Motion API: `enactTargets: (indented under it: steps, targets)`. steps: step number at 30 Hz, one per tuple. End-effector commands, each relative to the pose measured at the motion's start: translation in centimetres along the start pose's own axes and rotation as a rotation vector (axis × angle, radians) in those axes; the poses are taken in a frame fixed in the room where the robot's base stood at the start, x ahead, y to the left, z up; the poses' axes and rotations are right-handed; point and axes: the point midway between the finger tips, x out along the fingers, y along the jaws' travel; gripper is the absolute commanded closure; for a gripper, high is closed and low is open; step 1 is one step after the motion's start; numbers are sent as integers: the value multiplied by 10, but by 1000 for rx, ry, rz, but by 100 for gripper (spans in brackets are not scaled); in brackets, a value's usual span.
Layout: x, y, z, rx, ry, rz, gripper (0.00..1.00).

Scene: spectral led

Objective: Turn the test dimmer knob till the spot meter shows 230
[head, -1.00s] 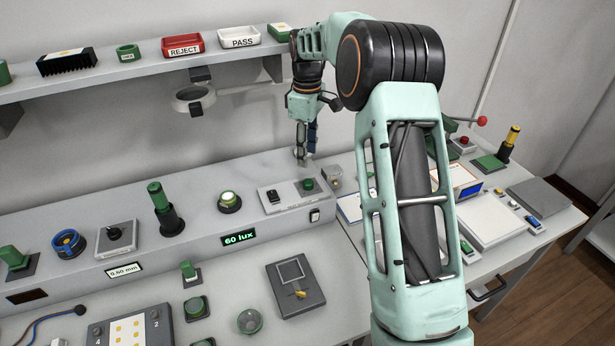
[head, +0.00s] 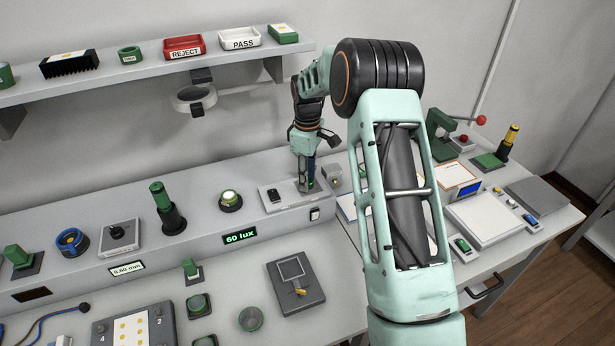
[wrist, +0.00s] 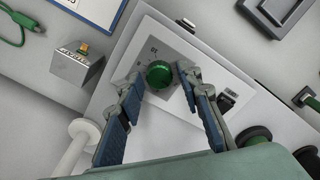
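The dimmer panel (head: 287,205) is a light plate on the raised bench ledge, with a black switch on it. Its green dimmer knob (wrist: 158,75) is clear in the wrist view. In the head view the knob is mostly hidden behind my gripper (head: 306,187). In the wrist view my gripper (wrist: 160,82) is open, its blue-padded fingers on either side of the knob. A gap seems to show between the fingertips and the knob; contact cannot be told for sure. The meter display (head: 240,235) on the ledge's front reads 60 lux in green.
A small metal block (wrist: 80,65) stands close beside the panel, near my left finger in the wrist view. A round green-and-white lamp (head: 230,200) sits left of the panel. The ledge between lamp and panel is clear.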

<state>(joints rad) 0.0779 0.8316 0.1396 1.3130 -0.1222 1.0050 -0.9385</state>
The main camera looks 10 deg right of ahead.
Motion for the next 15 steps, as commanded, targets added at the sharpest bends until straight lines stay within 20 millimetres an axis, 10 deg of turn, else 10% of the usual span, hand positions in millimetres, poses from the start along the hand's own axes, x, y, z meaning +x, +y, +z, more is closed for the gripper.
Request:
enactTargets:
  steps: [8,15]
  targets:
    - [0,0,0,0,0,0,100]
    - [0,0,0,19,0,0,100]
